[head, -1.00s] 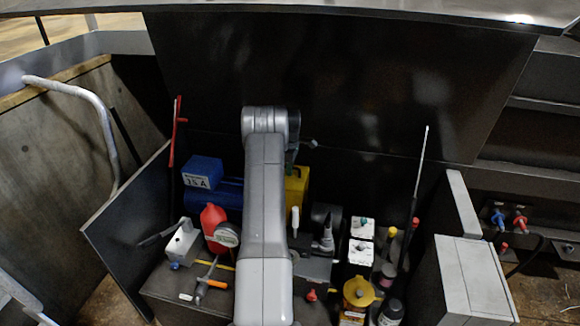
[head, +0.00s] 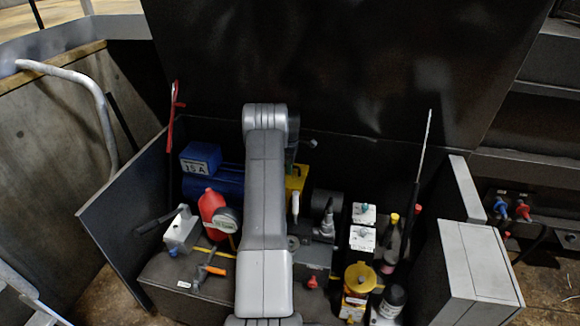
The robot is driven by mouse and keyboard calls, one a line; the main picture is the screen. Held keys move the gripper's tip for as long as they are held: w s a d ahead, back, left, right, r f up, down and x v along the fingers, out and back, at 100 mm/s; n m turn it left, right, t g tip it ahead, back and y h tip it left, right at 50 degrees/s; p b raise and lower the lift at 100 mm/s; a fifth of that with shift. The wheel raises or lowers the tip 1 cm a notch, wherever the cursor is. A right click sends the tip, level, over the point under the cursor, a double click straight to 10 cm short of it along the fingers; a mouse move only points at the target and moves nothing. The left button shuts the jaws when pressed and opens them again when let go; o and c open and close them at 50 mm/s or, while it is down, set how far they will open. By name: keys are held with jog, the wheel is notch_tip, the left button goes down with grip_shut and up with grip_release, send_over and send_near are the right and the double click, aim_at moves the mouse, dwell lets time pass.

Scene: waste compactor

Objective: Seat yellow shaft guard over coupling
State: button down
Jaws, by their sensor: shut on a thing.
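The yellow shaft guard (head: 297,178) shows as a strip just right of my arm, between the blue motor (head: 226,180) and the dark pump body (head: 325,203). My gripper (head: 291,158) is mostly hidden behind my grey arm; a dark part of it shows right above the guard. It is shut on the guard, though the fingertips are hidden. The coupling is hidden behind my arm and the guard. I cannot tell whether the guard touches its base or hangs above it.
White boxes (head: 363,238), a yellow-capped container (head: 358,280) and a tall thin rod (head: 420,165) stand right. Dark panels enclose the back and left.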

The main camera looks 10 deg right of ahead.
jog(key=shift+f+b, duration=1.95)
jog(key=shift+f, duration=0.8)
jog(key=c, duration=1.5)
grip_release()
jog(key=shift+o, duration=0.5)
jog(key=shift+s+f, duration=0.1)
jog(key=shift+f, duration=0.15)
notch_tip(320, 180, up, 14)
jog(key=shift+r+b, duration=0.1)
jog(key=shift+b, duration=0.4)
